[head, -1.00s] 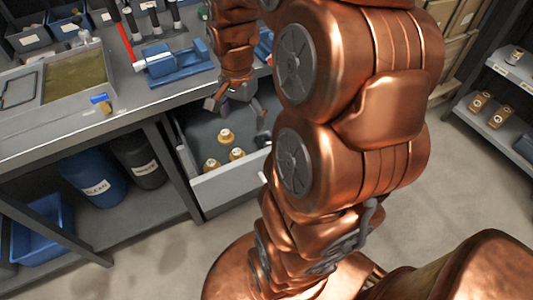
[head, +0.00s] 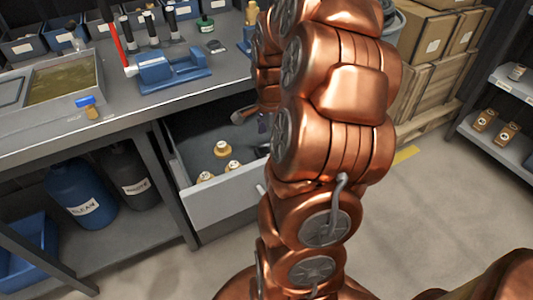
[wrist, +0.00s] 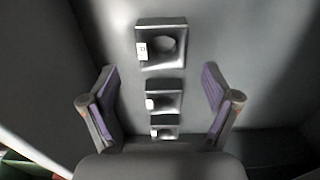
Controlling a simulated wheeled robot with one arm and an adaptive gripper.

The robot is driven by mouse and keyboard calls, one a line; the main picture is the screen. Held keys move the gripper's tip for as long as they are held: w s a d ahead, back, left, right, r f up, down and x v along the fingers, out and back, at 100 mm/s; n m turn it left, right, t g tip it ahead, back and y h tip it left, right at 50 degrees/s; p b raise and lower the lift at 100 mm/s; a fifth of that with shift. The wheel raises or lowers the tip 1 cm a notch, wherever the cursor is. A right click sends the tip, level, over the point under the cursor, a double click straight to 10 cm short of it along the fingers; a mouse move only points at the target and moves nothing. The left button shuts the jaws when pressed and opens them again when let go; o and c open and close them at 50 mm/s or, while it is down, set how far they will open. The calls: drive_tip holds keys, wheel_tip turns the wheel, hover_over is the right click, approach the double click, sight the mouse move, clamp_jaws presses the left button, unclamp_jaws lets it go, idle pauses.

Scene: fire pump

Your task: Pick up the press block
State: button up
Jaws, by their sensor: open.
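In the wrist view three dark grey blocks lie in a row on the drawer floor, each with a round recess and a small white label: a large block (wrist: 161,45), a medium block (wrist: 164,97) and a small block (wrist: 164,131). The labels are too small to read, so I cannot tell which is the press block. My gripper (wrist: 159,84) is open and empty, its purple-padded fingers on either side of the row. It appears to be above the blocks and not touching them. In the head view my arm hides the blocks and most of the gripper.
The open drawer (head: 228,202) also holds three brass-topped pieces (head: 222,149) at its left. Its walls enclose my gripper. The workbench (head: 130,115) above carries a blue vise-like fixture (head: 170,72) and a shallow tray (head: 62,83). Cardboard boxes (head: 432,36) stand at the back right.

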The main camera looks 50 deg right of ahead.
sight(268, 149)
wheel_tip(268, 149, down, 4)
drive_tip(key=shift+w+a+f, duration=0.1)
drive_tip(key=shift+w+f, duration=0.05)
drive_tip(key=shift+f, duration=0.1)
drive_tip(key=shift+c, duration=0.2)
drive_tip(key=c, duration=1.5)
